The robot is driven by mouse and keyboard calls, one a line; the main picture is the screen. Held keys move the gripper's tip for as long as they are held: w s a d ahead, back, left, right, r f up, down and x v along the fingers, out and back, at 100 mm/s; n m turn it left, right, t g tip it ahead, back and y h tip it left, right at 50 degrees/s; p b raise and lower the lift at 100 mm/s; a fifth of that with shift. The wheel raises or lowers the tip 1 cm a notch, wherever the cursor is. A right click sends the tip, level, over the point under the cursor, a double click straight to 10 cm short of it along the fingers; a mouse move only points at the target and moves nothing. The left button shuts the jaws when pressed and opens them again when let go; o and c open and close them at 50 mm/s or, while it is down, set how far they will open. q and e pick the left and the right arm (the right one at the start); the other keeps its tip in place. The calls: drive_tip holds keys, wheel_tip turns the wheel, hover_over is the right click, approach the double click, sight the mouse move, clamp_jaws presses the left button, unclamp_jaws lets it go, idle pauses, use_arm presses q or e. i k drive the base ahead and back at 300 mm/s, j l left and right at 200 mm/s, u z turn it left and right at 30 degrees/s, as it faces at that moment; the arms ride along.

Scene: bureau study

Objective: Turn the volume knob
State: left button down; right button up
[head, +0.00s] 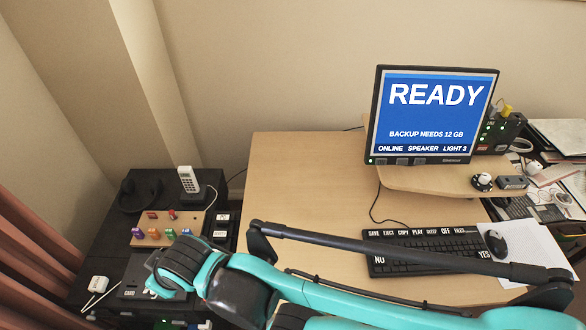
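A small round knob (482,182), black and white, sits on the raised wooden shelf below the right side of the monitor. I cannot read a label on it, so I cannot tell for sure that it is the volume knob. My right arm comes in from the lower right and reaches across the front of the desk to the left. Its hand end (165,275) is over the black cabinet, far from the knob. The fingers are not clear enough to tell open from shut. My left gripper is not in view.
The monitor (430,115) reads READY. A labelled keyboard (430,250) and black mouse (496,244) lie on the desk (300,170). A white handset (188,180) and a wooden board (160,222) with coloured pieces stand on the cabinet. The desk's left back is clear.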

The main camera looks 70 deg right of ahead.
sight(485, 178)
drive_tip(key=z, duration=3.8)
